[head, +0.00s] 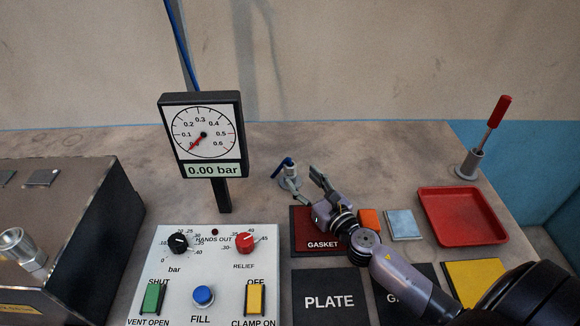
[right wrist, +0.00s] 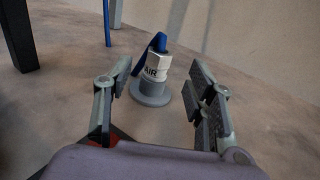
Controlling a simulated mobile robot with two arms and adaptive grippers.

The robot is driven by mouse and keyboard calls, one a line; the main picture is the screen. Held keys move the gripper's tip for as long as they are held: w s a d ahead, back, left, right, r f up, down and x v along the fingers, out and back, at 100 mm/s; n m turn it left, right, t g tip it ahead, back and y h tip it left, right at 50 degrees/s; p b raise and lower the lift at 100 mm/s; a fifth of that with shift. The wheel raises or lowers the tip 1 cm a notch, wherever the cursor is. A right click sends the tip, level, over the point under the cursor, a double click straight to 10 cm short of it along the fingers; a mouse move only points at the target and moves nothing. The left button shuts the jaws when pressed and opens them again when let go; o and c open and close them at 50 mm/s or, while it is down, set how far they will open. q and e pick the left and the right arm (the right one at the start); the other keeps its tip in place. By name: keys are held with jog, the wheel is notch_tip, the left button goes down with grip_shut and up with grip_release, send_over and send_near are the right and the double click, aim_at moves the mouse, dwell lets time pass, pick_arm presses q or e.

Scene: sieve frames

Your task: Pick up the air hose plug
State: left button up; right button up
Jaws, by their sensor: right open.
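The air hose plug (head: 288,169) is a pale fitting with a blue hose, standing in a round grey holder (head: 290,183) on the bench behind the red gasket mat. In the right wrist view the plug (right wrist: 158,68) carries the word AIR and sits upright in the grey holder (right wrist: 151,93). My right gripper (head: 306,187) is open and empty, just in front of the plug. In the right wrist view its fingers (right wrist: 160,84) stand on either side of the plug, apart from it. My left gripper is not in view.
A gauge (head: 202,136) reading 0.00 bar stands left of the plug. A control panel (head: 180,262) with knobs and switches lies in front. A red tray (head: 462,217) and a red-handled lever (head: 484,140) are at the right. The bench behind the plug is clear.

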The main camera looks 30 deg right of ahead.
aim_at(294, 170)
jog(key=shift+w+a+p, duration=0.15)
jog(key=shift+w+p, duration=0.15)
jog(key=shift+w, duration=1.5)
jog(key=shift+w+a+p, duration=0.15)
jog(key=shift+w+p, duration=0.1)
jog(key=shift+w, duration=1.5)
jog(key=shift+s, duration=0.1)
jog(key=shift+c, duration=0.2)
grip_shut()
